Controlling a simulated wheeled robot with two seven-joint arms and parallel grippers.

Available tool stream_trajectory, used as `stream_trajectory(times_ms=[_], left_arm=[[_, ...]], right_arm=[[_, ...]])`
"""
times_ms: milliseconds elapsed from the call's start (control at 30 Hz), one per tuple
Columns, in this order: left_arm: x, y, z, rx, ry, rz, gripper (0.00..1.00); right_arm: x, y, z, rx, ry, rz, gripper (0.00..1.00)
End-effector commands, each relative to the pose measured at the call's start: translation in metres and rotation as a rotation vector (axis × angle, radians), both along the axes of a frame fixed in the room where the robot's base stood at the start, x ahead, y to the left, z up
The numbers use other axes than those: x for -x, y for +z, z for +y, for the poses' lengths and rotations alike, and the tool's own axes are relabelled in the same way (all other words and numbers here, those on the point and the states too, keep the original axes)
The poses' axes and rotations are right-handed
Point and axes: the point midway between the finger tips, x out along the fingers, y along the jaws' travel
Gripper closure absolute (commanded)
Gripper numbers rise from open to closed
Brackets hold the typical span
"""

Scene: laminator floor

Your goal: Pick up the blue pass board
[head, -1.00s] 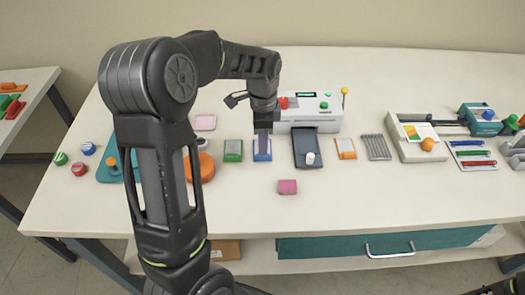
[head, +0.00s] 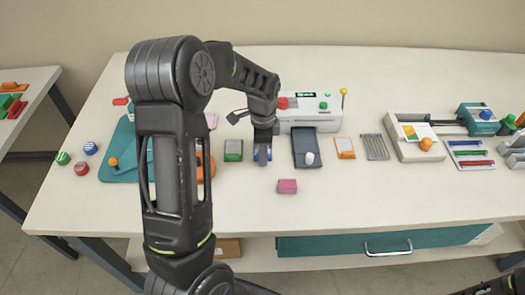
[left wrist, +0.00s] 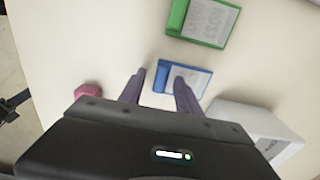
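The blue pass board (head: 256,156) lies flat on the white table in the head view, partly hidden by my left gripper (head: 263,154). In the left wrist view the board (left wrist: 203,84) has a blue frame and a pale printed face. My left gripper (left wrist: 160,90) points down at it there, its two dark fingers apart, one on the left of the blue edge and one over the pale face. I cannot tell whether the fingers touch the board. My right gripper does not show clearly; only a dark part of an arm is at the bottom right of the head view.
The green board (head: 233,150) lies just left of the blue one. A dark grey tray (head: 306,148) lies to its right, the white laminator (head: 308,113) stands behind, and a pink block (head: 287,186) is in front. The table's front area is clear.

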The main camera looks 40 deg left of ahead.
Motion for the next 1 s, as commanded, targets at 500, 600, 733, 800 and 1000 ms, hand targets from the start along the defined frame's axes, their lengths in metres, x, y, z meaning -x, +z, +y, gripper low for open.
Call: stream_trajectory(times_ms=[500, 600, 733, 800, 1000], left_arm=[[-0.0001, 0.0004, -0.0001, 0.000, 0.000, 0.000, 0.76], [-0.0001, 0.0004, -0.0001, 0.000, 0.000, 0.000, 0.85], [-0.0001, 0.0004, -0.0001, 0.000, 0.000, 0.000, 0.95], [-0.0001, 0.0004, 0.0000, 0.000, 0.000, 0.000, 1.00], [-0.0001, 0.0004, -0.0001, 0.000, 0.000, 0.000, 1.00]], right_arm=[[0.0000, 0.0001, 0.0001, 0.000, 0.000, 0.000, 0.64], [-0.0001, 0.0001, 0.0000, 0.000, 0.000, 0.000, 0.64], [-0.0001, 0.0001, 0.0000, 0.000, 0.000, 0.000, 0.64], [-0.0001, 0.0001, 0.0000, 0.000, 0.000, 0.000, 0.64], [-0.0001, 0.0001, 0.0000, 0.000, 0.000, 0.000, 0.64]])
